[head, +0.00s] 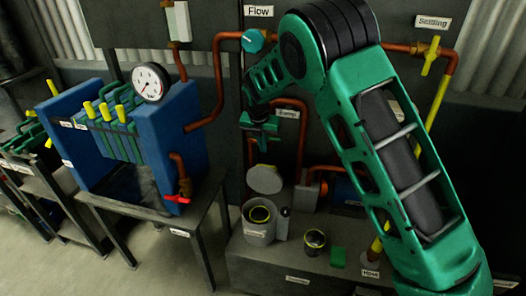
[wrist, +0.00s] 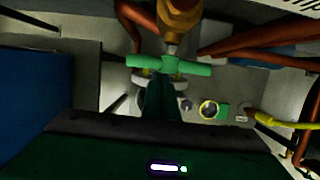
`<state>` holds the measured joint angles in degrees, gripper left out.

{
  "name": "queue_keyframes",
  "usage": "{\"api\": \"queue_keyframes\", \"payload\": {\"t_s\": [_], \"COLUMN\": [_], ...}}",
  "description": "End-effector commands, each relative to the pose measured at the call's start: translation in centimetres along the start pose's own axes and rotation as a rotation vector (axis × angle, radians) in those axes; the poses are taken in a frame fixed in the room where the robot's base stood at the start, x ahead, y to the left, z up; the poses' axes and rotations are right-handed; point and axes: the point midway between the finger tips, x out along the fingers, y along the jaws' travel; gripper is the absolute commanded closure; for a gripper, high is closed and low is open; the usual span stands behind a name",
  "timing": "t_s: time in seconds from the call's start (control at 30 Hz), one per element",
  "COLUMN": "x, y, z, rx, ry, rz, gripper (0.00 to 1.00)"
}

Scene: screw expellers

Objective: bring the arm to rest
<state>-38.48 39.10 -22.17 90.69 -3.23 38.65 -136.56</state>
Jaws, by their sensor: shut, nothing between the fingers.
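My green arm reaches across the right half of the head view and bends back at a black-banded joint. My gripper (head: 263,130) hangs in front of the dark panel, above the bench with the buckets. In the wrist view my gripper (wrist: 163,82) shows as dark green fingers pressed together, with nothing between them. A bright green T-shaped valve handle (wrist: 190,67) on a brass stem is just beyond the fingertips; I cannot tell whether they touch. My arm and gripper hide part of the panel in the head view.
A blue filter press (head: 172,130) with a pressure gauge (head: 150,82) stands on a table at left. Copper pipes (head: 218,75) run close around my gripper. Below are a grey bucket (head: 259,232), a dark pot (head: 315,241) and a green block (head: 338,257). Floor at lower left is clear.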

Motion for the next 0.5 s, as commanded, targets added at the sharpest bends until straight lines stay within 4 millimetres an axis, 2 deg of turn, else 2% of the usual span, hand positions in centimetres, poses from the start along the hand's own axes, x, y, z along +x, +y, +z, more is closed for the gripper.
{"api": "queue_keyframes", "payload": {"t_s": [0.17,0.27,0.5], "x": [-1.6,-3.2,-8.6], "y": [-1.5,-3.8,-11.1], "z": [0.3,0.5,-0.6], "rx": [0.096,0.253,0.792], "ry": [0.006,0.017,0.061], "rz": [0.009,0.021,0.059], "gripper": [1.0,1.0,1.0]}}
